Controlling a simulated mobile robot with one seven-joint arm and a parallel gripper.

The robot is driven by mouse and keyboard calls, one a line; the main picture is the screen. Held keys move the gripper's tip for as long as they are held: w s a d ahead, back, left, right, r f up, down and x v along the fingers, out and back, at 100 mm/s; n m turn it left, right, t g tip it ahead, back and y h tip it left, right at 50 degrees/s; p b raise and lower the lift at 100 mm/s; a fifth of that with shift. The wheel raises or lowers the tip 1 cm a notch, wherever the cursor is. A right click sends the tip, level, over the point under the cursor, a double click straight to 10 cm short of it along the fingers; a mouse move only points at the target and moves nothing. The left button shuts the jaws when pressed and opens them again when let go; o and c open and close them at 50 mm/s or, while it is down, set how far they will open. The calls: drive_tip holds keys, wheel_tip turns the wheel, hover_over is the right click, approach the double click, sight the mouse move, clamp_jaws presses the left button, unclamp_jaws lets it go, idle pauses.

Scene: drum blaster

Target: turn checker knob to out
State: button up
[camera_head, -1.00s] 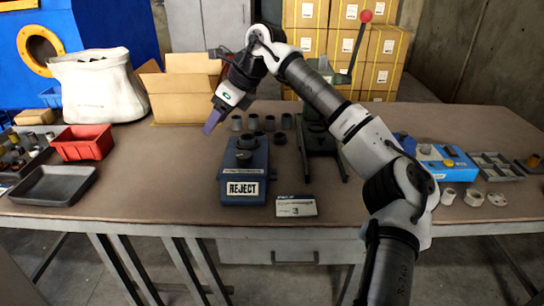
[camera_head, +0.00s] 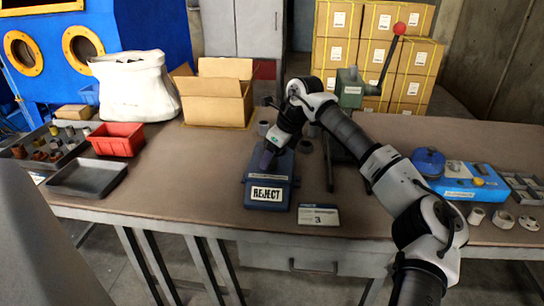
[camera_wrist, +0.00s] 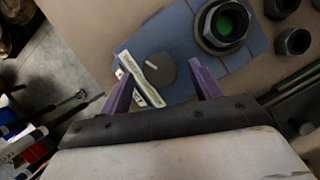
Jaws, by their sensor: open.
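The checker is a blue box with a REJECT plate (camera_head: 266,194) on its front, seen in the head view. In the wrist view its blue top (camera_wrist: 180,28) carries a round grey knob (camera_wrist: 166,70) with a pale pointer mark. A dark hex-shaped fitting (camera_wrist: 208,40) with a green inside sits behind the knob. My gripper (camera_head: 268,162) is over the checker, pointing down. In the wrist view its purple fingers (camera_wrist: 160,75) are apart, with the knob between them in the picture. I cannot tell whether they touch it. In the head view my gripper hides the knob.
A card marked 3 (camera_head: 318,216) lies right of the checker. Several dark round parts (camera_wrist: 294,41) stand beside it. A red bin (camera_head: 117,138) and dark tray (camera_head: 87,178) are at left; a blue device (camera_head: 460,178) is at right. The table front (camera_head: 190,215) is clear.

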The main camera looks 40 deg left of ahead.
drive_tip(key=shift+a+f, duration=0.25)
drive_tip(key=shift+f, duration=0.45)
drive_tip(key=c, duration=1)
